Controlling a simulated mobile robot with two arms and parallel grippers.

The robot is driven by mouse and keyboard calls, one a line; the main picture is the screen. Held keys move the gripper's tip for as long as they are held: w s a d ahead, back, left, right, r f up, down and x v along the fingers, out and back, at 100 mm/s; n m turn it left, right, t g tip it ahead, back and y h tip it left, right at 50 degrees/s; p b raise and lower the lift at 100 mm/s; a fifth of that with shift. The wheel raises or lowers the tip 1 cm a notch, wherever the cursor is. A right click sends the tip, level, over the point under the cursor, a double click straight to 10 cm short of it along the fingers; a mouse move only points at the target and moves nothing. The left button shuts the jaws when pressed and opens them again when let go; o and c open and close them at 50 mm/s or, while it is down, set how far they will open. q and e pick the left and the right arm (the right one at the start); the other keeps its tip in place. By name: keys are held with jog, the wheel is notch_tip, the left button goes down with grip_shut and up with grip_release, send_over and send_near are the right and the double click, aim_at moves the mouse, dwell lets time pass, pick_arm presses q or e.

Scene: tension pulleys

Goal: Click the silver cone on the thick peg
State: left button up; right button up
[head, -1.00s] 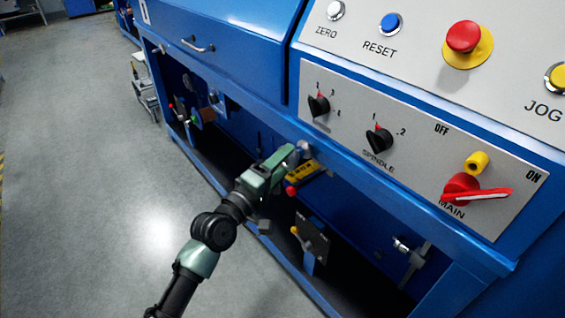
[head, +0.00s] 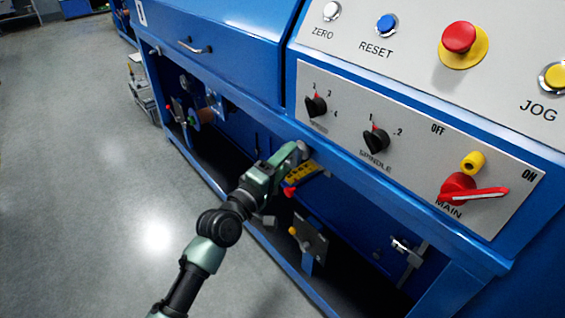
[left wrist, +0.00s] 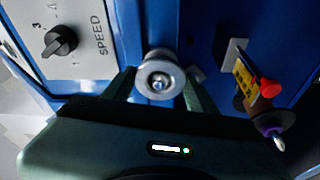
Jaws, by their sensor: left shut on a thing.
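The silver cone (left wrist: 160,76) shows in the left wrist view as a round grey metal piece with a bright rounded tip at its centre. My left gripper (left wrist: 160,92) has a green finger on each side of it and is shut on it. In the head view the gripper (head: 296,155) is at the machine's open bay, under the control panel, with a bit of the grey cone (head: 304,148) past its fingertips. I cannot pick out the thick peg; whether the cone sits on it is unclear. My right gripper is not in view.
A yellow-labelled part with a red knob (left wrist: 268,88) is close to the right of the gripper. The blue frame and control panel (head: 350,125) lie just above. A dark plate (head: 312,238) and a metal fitting (head: 405,248) are lower in the bay. Floor (head: 80,170) is clear at left.

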pick_arm(q)
jog(key=shift+w+d, duration=0.25)
jog(key=shift+d, duration=0.15)
jog(key=shift+w+d, duration=0.1)
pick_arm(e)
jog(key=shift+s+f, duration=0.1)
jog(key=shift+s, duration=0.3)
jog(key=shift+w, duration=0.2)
pick_arm(q)
jog(key=shift+r, duration=0.1)
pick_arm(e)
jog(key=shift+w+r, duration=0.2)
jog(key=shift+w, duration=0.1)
pick_arm(q)
jog(key=o, duration=1.6)
jog(key=shift+d, duration=0.1)
